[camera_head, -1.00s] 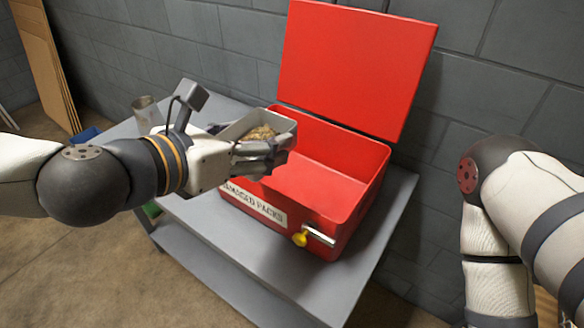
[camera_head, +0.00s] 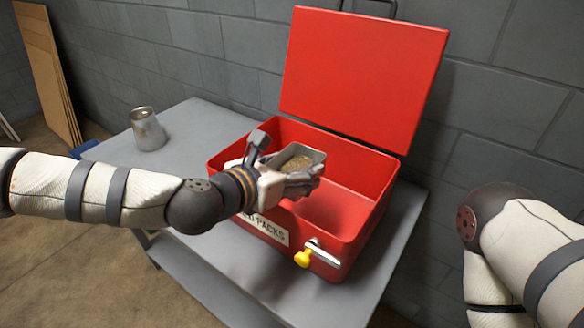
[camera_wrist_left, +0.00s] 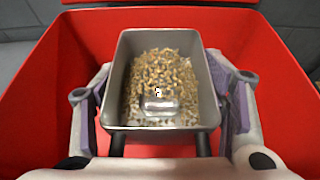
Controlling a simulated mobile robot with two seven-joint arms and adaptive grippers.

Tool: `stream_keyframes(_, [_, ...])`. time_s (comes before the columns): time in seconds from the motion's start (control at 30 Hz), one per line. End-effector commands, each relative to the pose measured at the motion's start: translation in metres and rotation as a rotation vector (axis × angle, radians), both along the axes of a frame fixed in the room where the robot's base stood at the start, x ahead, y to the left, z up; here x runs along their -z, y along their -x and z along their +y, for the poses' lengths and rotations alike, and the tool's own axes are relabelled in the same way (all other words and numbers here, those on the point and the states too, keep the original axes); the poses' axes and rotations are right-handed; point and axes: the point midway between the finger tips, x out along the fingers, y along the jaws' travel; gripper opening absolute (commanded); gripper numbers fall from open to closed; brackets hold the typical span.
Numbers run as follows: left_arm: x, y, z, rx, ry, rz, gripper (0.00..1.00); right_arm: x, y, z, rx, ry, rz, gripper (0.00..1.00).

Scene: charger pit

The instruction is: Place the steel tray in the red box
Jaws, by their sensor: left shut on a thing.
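The steel tray (camera_head: 318,155) holds a layer of tan, grainy bits. In the left wrist view the tray (camera_wrist_left: 120,75) also shows a small shiny piece among the bits. My left gripper (camera_head: 308,180) is shut on the tray, with a finger on each side of it in the left wrist view (camera_wrist_left: 160,110). The red box (camera_head: 345,255) stands on the grey table with its lid (camera_head: 362,75) raised. The tray is over the box's opening, and the box's red walls surround it in the wrist view (camera_wrist_left: 35,95). My right gripper is out of view.
The grey table (camera_head: 205,115) has free room left of the box. A metal cup (camera_head: 148,130) stands there. A yellow-tipped latch (camera_head: 304,258) sticks out from the box's front. A grey block wall (camera_head: 180,50) is close behind. Brown boards (camera_head: 50,75) lean at the far left.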

Motion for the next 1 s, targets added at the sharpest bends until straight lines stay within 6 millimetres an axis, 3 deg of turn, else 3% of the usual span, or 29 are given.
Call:
stream_keyframes(0.47, [0.010,0.000,0.000,0.000,0.001,0.000,0.33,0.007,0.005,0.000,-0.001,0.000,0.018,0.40])
stream_keyframes(0.5, [0.011,0.000,0.000,0.000,0.001,0.001,0.71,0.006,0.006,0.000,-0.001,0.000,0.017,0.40])
stream_keyframes(0.57, [0.010,0.000,0.000,0.000,0.001,-0.001,0.84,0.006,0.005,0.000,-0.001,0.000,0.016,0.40])
stream_keyframes(0.87, [0.009,0.000,0.000,0.000,0.001,-0.001,0.86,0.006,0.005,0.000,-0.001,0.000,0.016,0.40])
stream_keyframes(1.0, [-0.006,0.000,0.000,0.000,-0.002,-0.009,0.86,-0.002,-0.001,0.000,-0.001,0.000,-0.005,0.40])
